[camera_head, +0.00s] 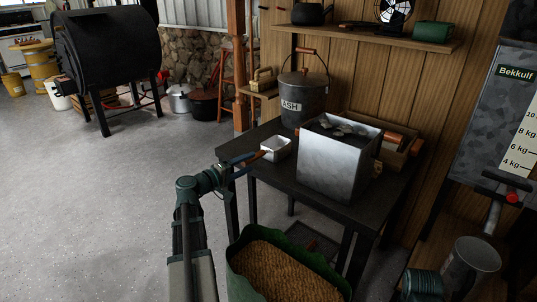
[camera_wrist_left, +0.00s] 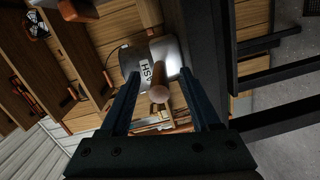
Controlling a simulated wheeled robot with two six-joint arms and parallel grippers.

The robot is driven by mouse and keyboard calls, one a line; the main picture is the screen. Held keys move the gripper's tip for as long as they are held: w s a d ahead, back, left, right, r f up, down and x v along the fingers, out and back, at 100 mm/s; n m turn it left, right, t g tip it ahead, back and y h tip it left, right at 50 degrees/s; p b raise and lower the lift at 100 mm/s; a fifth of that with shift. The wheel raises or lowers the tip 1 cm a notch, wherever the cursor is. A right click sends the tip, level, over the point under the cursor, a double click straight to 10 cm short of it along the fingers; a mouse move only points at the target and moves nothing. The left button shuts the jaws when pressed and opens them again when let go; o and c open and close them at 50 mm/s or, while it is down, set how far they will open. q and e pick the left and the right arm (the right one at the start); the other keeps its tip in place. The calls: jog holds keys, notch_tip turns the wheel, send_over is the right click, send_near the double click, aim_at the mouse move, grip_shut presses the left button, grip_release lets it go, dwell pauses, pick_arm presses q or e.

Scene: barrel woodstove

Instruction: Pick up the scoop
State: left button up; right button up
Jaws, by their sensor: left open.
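The scoop (camera_head: 276,149) has a pale metal pan and a short orange-brown wooden handle. It lies at the left end of the dark table, its handle pointing left towards my left gripper (camera_head: 247,158). My left gripper is open at the table's left edge, around the handle end. In the left wrist view, the round end of the scoop's handle (camera_wrist_left: 159,94) shows between the two open fingers of the gripper (camera_wrist_left: 163,97), with a gap on each side. The metal pan lies beyond it. My right gripper is not in view.
On the dark table (camera_head: 262,184) stand a square metal bin (camera_head: 335,170) and an ASH bucket (camera_head: 302,98), close to the scoop. A green sack of pellets (camera_head: 283,272) stands in front of the table. The floor on the left is clear up to the barrel stove (camera_head: 108,46).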

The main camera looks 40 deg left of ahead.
aim_at(262, 153)
pick_arm(q)
jog(key=shift+w+a, duration=0.1)
jog(key=shift+w, duration=0.35)
jog(key=w, duration=0.4)
jog(key=shift+w, duration=0.25)
jog(key=shift+c, duration=0.2)
grip_shut()
